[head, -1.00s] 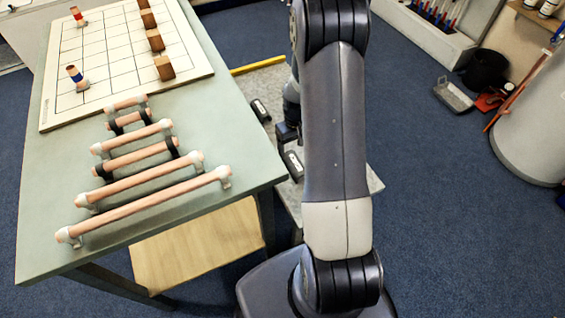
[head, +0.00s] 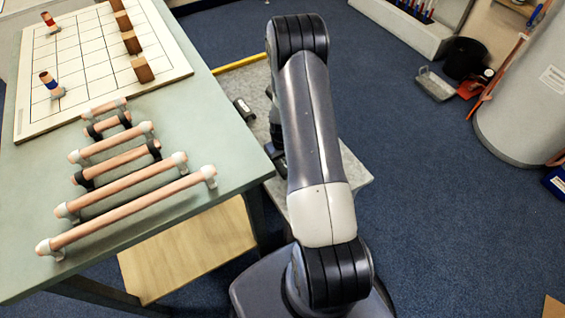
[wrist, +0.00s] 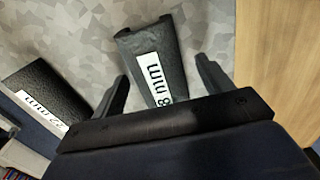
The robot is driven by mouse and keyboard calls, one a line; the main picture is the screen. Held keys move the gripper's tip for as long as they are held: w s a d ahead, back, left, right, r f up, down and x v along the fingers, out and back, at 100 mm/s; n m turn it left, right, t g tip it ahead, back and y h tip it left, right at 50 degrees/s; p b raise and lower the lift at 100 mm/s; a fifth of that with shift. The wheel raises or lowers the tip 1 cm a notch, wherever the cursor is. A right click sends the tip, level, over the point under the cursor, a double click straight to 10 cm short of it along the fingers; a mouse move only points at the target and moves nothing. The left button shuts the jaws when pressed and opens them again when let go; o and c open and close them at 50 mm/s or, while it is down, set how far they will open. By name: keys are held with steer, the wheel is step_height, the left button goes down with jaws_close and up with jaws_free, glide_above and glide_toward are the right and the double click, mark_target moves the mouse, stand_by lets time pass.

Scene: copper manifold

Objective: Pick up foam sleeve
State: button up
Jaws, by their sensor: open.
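A dark grey foam sleeve (wrist: 150,50) with a white label, its visible part reading "8 mm", lies on a mottled grey surface in the wrist view. My gripper (wrist: 162,72) is open, with one finger on each side of this sleeve. Its near end is hidden behind the gripper body. I cannot tell whether the fingers touch it. A second foam sleeve (wrist: 45,90), labelled "22 mm", lies to the left, outside the fingers. In the head view a dark sleeve (head: 243,109) lies on the low grey platform, left of my arm. My gripper is mostly hidden there.
A green table (head: 190,130) stands at the left, its edge close to the platform (head: 352,172). It holds copper pipes (head: 140,205) on supports and a gridded board (head: 100,70). A wooden shelf (head: 190,250) is below.

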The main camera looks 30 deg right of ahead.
steer(key=shift+c, duration=0.5)
steer(key=c, duration=0.9)
steer(key=shift+c, duration=0.3)
